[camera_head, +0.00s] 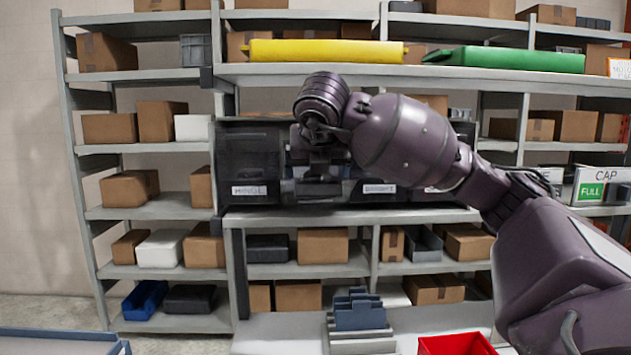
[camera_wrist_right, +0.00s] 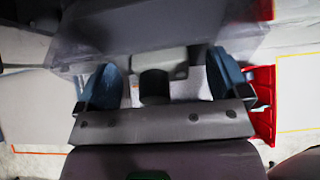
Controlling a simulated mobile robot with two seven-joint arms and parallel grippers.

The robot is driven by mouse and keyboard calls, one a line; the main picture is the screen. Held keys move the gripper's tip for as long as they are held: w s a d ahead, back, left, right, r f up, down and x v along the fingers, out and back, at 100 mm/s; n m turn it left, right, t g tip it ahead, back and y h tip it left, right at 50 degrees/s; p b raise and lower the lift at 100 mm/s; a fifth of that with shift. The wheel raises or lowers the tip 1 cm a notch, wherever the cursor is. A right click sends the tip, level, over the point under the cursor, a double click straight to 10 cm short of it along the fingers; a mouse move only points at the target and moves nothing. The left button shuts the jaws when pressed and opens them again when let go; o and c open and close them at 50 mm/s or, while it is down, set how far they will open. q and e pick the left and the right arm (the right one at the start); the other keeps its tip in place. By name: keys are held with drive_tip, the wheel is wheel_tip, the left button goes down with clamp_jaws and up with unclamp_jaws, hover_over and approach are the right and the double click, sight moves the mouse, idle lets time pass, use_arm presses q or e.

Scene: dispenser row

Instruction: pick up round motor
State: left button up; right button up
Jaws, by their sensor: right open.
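My right arm reaches in from the right of the head view to the dark dispenser row (camera_head: 248,160) on the middle shelf. My right gripper (camera_head: 318,184) is at the front of the row, partly hidden by my wrist. In the right wrist view, its two blue fingers stand apart, so the gripper (camera_wrist_right: 165,68) is open. A small part with a black round end (camera_wrist_right: 154,86) and a grey body lies between the fingers; it may be the round motor. I see a gap on both sides, and cannot tell its depth. My left gripper is not in view.
Labelled bins flank my gripper closely. A yellow bar (camera_head: 325,51) and a green bar (camera_head: 505,60) lie on the shelf above. Below are a grey-blue stepped holder (camera_head: 359,312) and a red bin (camera_head: 455,345). A sign reading CAP FULL (camera_head: 597,188) stands at the right.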

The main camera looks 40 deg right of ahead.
drive_tip(key=shift+w+d+f, duration=0.25)
drive_tip(key=shift+w+f, duration=0.15)
drive_tip(key=shift+f, duration=0.05)
drive_tip(key=shift+c, duration=0.4)
drive_tip(key=c, duration=1)
drive_tip(key=shift+r, duration=0.15)
drive_tip(key=shift+c, duration=0.3)
